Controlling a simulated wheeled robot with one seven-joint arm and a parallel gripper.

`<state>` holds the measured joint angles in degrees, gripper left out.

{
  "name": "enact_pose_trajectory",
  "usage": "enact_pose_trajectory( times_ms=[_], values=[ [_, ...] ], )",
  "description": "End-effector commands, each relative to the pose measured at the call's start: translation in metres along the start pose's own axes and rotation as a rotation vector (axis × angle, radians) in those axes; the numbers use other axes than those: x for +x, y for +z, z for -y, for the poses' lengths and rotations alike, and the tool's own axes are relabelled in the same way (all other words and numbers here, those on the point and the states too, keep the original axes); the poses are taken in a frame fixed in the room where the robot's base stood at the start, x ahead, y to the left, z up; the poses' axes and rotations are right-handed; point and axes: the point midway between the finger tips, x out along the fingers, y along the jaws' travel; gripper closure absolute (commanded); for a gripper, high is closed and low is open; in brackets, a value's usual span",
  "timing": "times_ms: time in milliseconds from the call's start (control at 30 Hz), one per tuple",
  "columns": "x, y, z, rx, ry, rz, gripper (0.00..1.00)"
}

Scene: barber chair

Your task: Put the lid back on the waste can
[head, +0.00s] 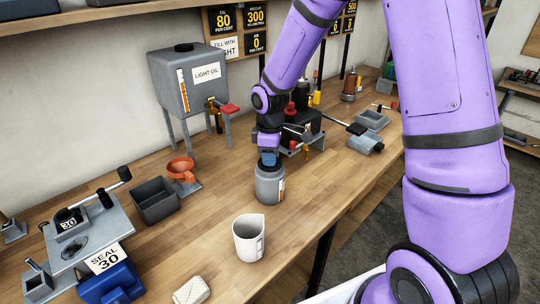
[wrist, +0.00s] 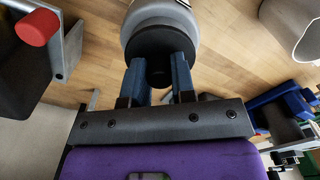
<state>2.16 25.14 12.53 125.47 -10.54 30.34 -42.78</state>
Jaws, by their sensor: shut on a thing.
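The waste can (head: 270,188) is a grey round can with an orange-marked label, upright on the wooden bench. In the wrist view the can (wrist: 163,12) shows behind the black round lid (wrist: 160,40). My gripper (head: 268,157) is right above the can. In the wrist view its blue fingers (wrist: 158,74) are shut on the black knob of the lid. The lid looks lined up over the can's mouth. I cannot tell whether it rests on the rim or hangs just above it. In the head view the lid is mostly hidden by the fingers.
A white beaker (head: 249,240) stands in front of the can. A dark open bin (head: 156,203) and an orange funnel (head: 181,169) are to its left. The light oil tank (head: 190,85) stands behind. Tools and a black device crowd the bench behind my gripper.

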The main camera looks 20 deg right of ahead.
Motion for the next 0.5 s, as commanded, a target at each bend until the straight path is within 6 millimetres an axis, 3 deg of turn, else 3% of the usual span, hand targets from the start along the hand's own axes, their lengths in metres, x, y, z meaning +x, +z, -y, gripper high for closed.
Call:
enact_pose_trajectory(
  times_ms=[200, 233, 333, 500],
  values=[
    [-0.0001, 0.0000, 0.0000, 0.000, 0.000, 0.000, 0.98],
    [-0.0001, 0.0000, 0.0000, 0.000, 0.000, 0.000, 0.69],
    [-0.0001, 0.0000, 0.0000, 0.000, 0.000, 0.000, 0.46],
    [-0.0001, 0.0000, 0.0000, 0.000, 0.000, 0.000, 0.46]
  ],
)
